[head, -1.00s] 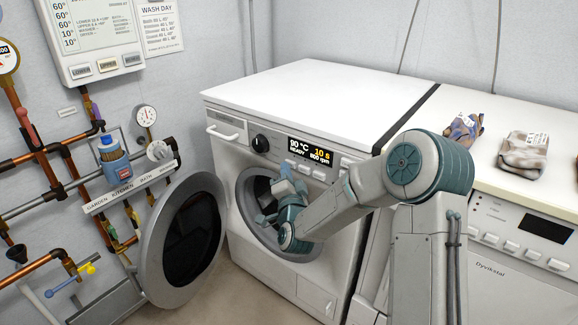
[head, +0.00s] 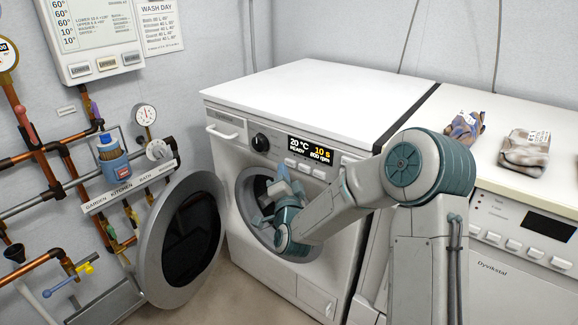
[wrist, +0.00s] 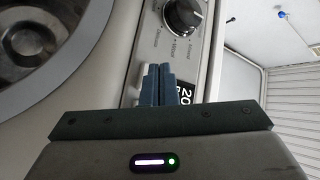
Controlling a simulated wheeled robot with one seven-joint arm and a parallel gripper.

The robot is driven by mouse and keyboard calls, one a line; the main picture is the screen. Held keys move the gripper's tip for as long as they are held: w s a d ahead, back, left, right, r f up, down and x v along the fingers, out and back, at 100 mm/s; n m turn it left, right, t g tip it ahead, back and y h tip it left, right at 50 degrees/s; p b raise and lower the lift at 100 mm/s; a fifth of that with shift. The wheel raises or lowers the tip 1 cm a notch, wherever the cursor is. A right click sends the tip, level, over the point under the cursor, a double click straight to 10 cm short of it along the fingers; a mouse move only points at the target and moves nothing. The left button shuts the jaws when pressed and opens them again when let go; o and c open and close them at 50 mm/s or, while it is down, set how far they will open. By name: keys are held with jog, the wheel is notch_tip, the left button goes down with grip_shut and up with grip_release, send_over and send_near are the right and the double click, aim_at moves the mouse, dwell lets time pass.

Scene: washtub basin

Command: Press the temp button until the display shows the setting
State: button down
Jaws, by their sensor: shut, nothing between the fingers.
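The washing machine (head: 270,95) has a lit display (head: 309,150) on its front panel, reading 20 °C, READY, 10 s and 800 rpm. Small pale buttons (head: 304,169) sit in a row below it; their labels are too small to read. My gripper (head: 283,171) is shut and empty, with its fingertips just below the leftmost button. In the wrist view, the closed fingers (wrist: 158,84) point at the panel. They partly hide the display (wrist: 187,94), which shows "20". Whether the tips touch a button cannot be told.
A dark dial (head: 260,143) sits left of the display. The round door (head: 190,238) hangs open to the left, near pipes and gauges. A second machine (head: 520,235) with folded cloth items (head: 524,153) on top stands right. A "Wash day" poster (head: 158,25) hangs on the wall.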

jog(key=shift+s+a+b, duration=0.45)
jog(key=shift+s+a, duration=0.35)
jog(key=shift+s, duration=0.2)
jog(key=shift+s+a+b, duration=0.4)
jog(key=shift+s+a, duration=0.35)
jog(key=shift+s, duration=0.2)
dwell(2.3)
